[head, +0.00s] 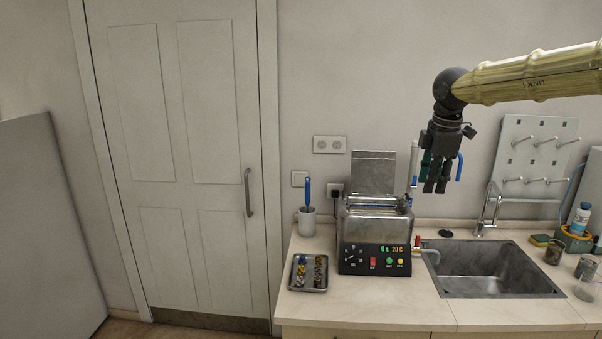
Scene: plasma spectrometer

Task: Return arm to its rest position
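My gripper (436,186) hangs pointing down from my arm, above the counter between the metal device and the sink. Its dark fingers look close together, but at this size I cannot tell whether they are open or shut. A green part shows at its left side, and I cannot tell whether it belongs to the gripper. A blue curved piece shows just right of it. The fingers are well above the counter top. My arm reaches in from the right edge of the picture.
The metal device (374,228) with a raised lid stands on the counter (315,312). A tray (291,285) with small items lies left of it. The sink (490,270), its tap (490,207) and a peg rack (536,160) are at right. A door (180,140) is left.

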